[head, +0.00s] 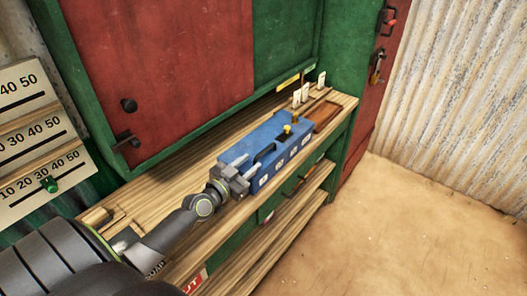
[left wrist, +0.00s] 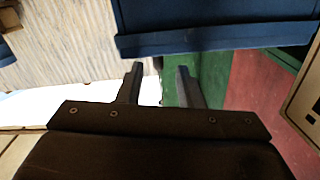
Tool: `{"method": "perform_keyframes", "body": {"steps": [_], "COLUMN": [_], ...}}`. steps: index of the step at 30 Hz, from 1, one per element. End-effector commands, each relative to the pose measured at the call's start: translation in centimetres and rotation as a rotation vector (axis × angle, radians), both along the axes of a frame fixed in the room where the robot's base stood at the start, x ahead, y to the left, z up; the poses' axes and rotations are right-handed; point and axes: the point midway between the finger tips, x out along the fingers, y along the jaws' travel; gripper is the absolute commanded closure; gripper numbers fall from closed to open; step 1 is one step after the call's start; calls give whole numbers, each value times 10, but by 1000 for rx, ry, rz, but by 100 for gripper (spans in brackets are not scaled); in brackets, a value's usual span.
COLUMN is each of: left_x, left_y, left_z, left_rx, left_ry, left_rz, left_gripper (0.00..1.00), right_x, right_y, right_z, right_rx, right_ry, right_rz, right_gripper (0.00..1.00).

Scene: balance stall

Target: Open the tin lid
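A blue box (head: 268,134), which looks like the tin, sits on the wooden counter. It has small white labels along its front and yellow knobs on top near its far end. My left gripper (head: 245,165) is at the box's near left end, with its fingers pointing toward it. In the left wrist view the gripper (left wrist: 160,78) is open, with nothing between its fingers. A blue surface with a projecting lip (left wrist: 215,38), probably the box, lies beyond the fingertips. I cannot tell whether a finger touches it. My right gripper is not in view.
The wooden counter (head: 190,163) runs below a green cabinet with a red door (head: 165,60). A brown tray (head: 325,115) and small white cards on sticks (head: 300,95) are past the box. Number boards (head: 35,130) stand at left. The floor (head: 400,220) at right is clear.

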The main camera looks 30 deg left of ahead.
Motion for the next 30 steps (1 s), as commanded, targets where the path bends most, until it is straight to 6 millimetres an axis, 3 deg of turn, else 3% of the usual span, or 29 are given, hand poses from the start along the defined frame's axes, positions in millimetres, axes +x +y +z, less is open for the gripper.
{"method": "perform_keyframes", "body": {"steps": [6, 12, 25, 30], "left_x": [42, 66, 75, 75], "left_y": [-4, -6, -6, -6], "left_z": [0, 0, 0, 0], "left_rx": [-3, -1, -1, 0], "left_ry": [-2, 0, 1, 1], "left_rz": [0, -1, -1, -1], "left_gripper": [67, 67, 67, 88], "right_x": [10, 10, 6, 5], "right_y": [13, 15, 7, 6], "right_z": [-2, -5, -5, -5], "right_rx": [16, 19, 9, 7], "right_ry": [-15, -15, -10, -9], "right_rz": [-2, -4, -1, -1], "right_gripper": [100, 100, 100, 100]}}
